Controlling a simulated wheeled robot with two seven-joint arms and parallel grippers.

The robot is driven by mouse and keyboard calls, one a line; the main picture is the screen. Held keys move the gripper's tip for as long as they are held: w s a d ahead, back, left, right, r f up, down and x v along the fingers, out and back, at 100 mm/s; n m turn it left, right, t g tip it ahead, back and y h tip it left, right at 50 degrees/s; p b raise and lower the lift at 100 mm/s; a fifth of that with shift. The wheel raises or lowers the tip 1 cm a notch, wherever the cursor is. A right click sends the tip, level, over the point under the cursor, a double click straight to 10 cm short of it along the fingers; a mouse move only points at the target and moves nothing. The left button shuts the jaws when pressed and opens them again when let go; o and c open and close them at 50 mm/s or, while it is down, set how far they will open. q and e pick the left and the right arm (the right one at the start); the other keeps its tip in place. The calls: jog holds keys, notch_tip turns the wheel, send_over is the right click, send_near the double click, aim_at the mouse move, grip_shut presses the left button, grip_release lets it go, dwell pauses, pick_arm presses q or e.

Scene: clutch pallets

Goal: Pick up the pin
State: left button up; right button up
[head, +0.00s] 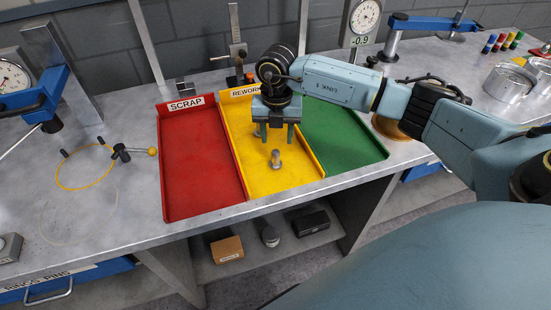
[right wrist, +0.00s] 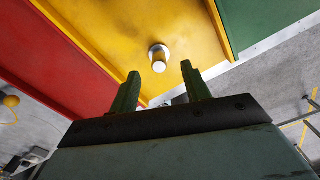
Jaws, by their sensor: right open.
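A small metal pin (head: 275,160) stands upright in the yellow REWORK tray (head: 298,172). In the right wrist view the pin (right wrist: 159,58) shows a pale round top and lies beyond the fingertips, roughly between their lines. My right gripper (head: 274,136) is above the yellow tray, just behind and above the pin in the head view. Its two green fingers (right wrist: 161,82) are apart with nothing between them. My left gripper is not in view.
A red SCRAP tray (head: 201,160) adjoins the yellow one on the left, and a green tray (head: 340,135) on the right. Low walls divide them. A height gauge (head: 237,50) stands behind the trays. A yellow ring (head: 58,180) and a small knobbed tool (head: 122,153) lie left.

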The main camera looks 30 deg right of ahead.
aim_at(275, 151)
jog(key=f, duration=0.6)
jog(key=shift+s+a+f+p, duration=0.25)
jog(key=shift+a+p, duration=0.1)
grip_shut()
